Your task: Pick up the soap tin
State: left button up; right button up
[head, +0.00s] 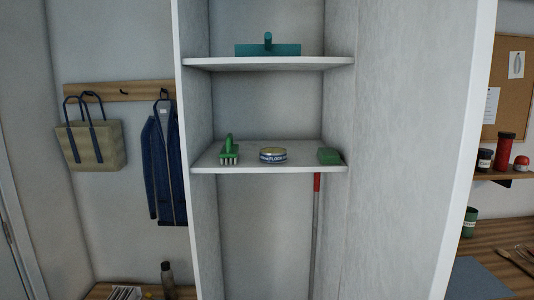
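Neither of my grippers shows in the head view.
The cabinet's side walls (202,120) flank the shelf closely. An upper shelf (270,64) above holds a teal tool (268,48). A red-handled pole (317,210) stands below. A bag (92,145) and jacket (165,165) hang left; a workbench (500,238) is at right.

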aim_at(271, 155)
jog(key=i+j+z, duration=0.15)
jog(key=z, duration=0.15)
jog(key=i+j+z, duration=0.1)
jog(key=j+z, duration=0.45)
jog(key=i+j, duration=0.05)
jog(key=j, duration=0.05)
